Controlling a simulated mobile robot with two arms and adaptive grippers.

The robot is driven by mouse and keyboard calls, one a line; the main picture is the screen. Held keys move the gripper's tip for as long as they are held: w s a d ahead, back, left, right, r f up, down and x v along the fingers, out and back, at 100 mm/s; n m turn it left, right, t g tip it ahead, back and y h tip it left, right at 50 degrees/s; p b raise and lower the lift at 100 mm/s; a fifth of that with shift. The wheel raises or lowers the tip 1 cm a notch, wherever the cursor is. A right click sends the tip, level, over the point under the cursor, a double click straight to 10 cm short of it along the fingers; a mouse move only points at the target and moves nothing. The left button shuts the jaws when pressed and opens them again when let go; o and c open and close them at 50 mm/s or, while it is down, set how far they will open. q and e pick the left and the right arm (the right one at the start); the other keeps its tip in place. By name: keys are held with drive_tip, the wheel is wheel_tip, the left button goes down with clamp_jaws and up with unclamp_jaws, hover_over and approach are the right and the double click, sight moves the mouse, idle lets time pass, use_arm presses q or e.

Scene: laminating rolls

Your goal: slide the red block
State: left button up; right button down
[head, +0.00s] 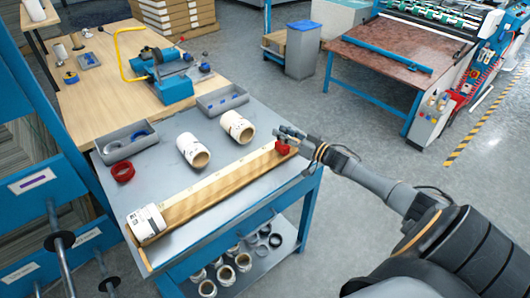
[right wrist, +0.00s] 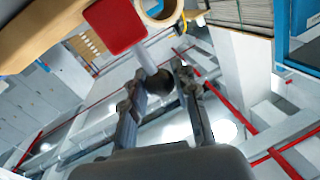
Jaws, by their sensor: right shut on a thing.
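The red block (head: 283,148) sits at the right end of a long wooden board with a pale scale strip (head: 225,185) on the grey table. It also shows in the right wrist view (right wrist: 114,26), where a grey rod runs from it to a dark knob (right wrist: 161,82). My right gripper (head: 287,132) is at the block, its arm coming in from the right. In the right wrist view its two fingers (right wrist: 168,84) are shut on the knob at the rod's end. A white box-like unit (head: 146,222) stands at the board's left end. My left gripper is not in view.
A red ring (head: 123,172) and grey trays (head: 126,142) (head: 222,99) lie further back. A wooden bench with a blue machine (head: 174,82) adjoins the table. More rolls (head: 243,262) stand on the lower shelf.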

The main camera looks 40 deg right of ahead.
drive_tip(key=d+b, duration=0.1)
drive_tip(key=d, duration=0.1)
drive_tip(key=d+b, duration=0.1)
drive_tip(key=d, duration=0.1)
drive_tip(key=shift+d+f, duration=0.2)
drive_tip(key=shift+d, duration=0.1)
drive_tip(key=shift+d+r+b, duration=0.1)
drive_tip(key=shift+d+b, duration=0.25)
drive_tip(key=shift+d, duration=0.15)
drive_tip(key=c, duration=1)
unclamp_jaws()
drive_tip(key=shift+d, duration=0.1)
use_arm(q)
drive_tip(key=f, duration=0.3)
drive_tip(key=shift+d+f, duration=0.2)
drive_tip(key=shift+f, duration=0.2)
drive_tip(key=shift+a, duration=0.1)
use_arm(e)
drive_tip(key=shift+v, duration=5.95)
drive_tip(key=shift+r, duration=0.15)
